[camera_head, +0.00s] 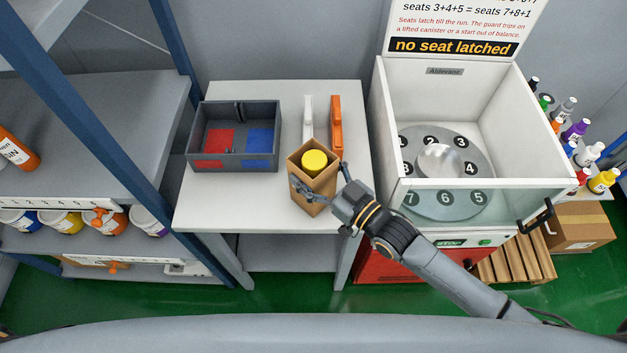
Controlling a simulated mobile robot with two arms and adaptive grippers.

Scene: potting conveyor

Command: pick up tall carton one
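A tall open brown carton (326,190) stands upright on or just above the white table (240,208), near its front right. A yellow-topped cylinder (314,161) is inside it, its top at about the rim. My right gripper (322,180) reaches in from the right, with one finger across the carton's front left side and the other by its right rear edge. The fingers straddle the carton; I cannot tell whether they press on it. No number shows on the carton. My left gripper is not in view.
A dark divided bin (234,163) with red and blue floors stands at the table's left. A white upright piece (307,117) and an orange one (336,125) stand behind the carton. A white machine (391,120) with numbered seats is close on the right; shelving (110,130) is left.

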